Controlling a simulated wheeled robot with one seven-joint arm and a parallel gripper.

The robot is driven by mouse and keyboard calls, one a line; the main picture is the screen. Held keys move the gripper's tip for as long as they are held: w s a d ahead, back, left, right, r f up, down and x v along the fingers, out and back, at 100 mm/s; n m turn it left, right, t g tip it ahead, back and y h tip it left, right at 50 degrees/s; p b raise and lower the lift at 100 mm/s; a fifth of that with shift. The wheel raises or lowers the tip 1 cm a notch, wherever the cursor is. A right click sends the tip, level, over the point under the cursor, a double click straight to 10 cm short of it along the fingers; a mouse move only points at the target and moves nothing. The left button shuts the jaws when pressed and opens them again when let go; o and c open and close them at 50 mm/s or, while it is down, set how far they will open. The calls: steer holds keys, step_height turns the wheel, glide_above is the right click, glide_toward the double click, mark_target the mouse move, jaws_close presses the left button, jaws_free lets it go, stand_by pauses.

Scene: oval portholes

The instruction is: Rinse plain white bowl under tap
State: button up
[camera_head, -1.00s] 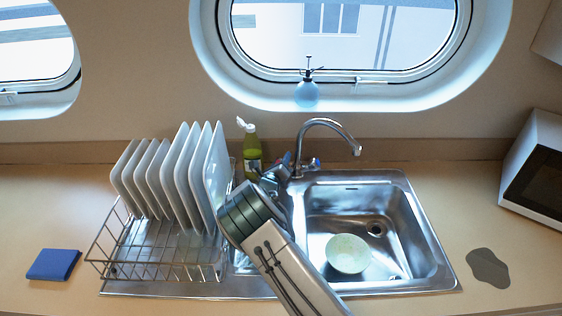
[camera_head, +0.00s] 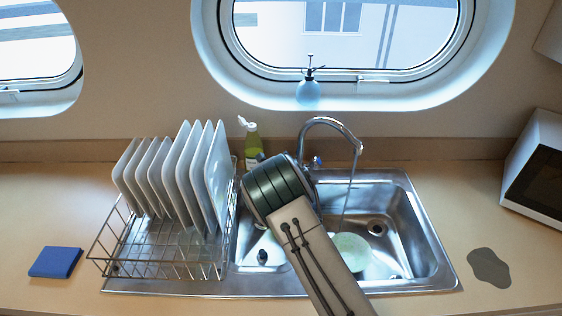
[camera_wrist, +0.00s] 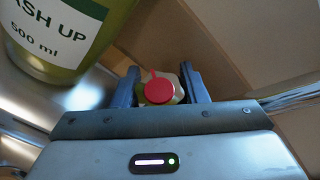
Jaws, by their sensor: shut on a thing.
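The bowl (camera_head: 354,250) sits in the sink basin (camera_head: 405,262), upright, pale with a greenish tint; my arm hides its left side. The chrome tap (camera_head: 334,122) arches over the basin, and a thin stream of water (camera_head: 348,190) runs down from its spout toward the bowl. My gripper (camera_wrist: 162,86) is shut on a tap handle (camera_wrist: 160,92) with a red cap, which sits between the two fingers in the wrist view. In the head view my arm hides the gripper and this handle. A blue-marked tap handle (camera_head: 317,162) shows to the right.
A green washing-up bottle (camera_head: 252,147) stands behind my arm, close to the gripper in the wrist view (camera_wrist: 65,35). A rack (camera_head: 160,262) of white plates stands left.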

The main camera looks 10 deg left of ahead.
steer(key=o, duration=1)
steer(key=shift+a, duration=0.1)
steer(key=shift+c, duration=0.2)
steer(key=shift+s, duration=0.15)
steer(key=b+v, duration=0.3)
steer(key=v, duration=1)
steer(key=shift+s+b, duration=0.25)
steer(key=shift+b, duration=0.05)
